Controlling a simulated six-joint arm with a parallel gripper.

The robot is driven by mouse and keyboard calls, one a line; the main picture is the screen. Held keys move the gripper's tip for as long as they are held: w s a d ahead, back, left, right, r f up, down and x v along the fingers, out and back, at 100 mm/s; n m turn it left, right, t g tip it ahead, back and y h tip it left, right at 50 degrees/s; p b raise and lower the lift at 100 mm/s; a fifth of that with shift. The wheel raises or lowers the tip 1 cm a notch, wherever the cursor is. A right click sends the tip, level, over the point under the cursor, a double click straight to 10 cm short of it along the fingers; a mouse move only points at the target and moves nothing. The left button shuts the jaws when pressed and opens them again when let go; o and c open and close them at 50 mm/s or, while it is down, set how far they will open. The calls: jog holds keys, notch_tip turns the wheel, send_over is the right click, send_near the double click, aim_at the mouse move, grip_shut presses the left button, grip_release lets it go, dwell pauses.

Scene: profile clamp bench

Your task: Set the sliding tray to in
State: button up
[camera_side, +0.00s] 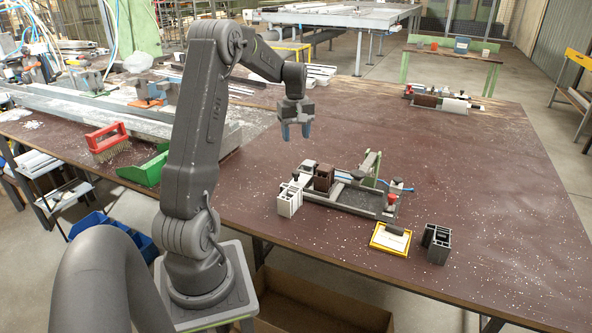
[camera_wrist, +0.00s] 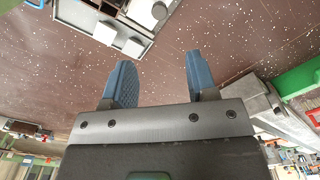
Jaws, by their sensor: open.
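The clamp fixture (camera_side: 310,196) stands on the brown bench in the side view. It has a long grey frame, a dark brown block (camera_side: 324,178), a white profile block (camera_side: 289,200) at its left end and a blue rod. A dark flat tray-like part (camera_side: 358,196) lies within the frame; I cannot tell for sure that it is the sliding tray, or how far in it sits. My gripper (camera_side: 295,132) points down above and behind the fixture, apart from it. Its two blue fingers (camera_wrist: 160,70) are spread and empty in the wrist view. Part of the fixture (camera_wrist: 115,30) shows at that view's top.
A second fixture (camera_side: 440,102) stands at the back right. A red brush (camera_side: 107,138) and green dustpan (camera_side: 145,170) lie at the left. The bench's right side is clear.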

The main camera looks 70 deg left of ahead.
aim_at(296, 172)
notch_tip(296, 172, down, 13)
jog(key=shift+r, duration=0.2)
dwell(0.3)
grip_shut()
dwell(0.4)
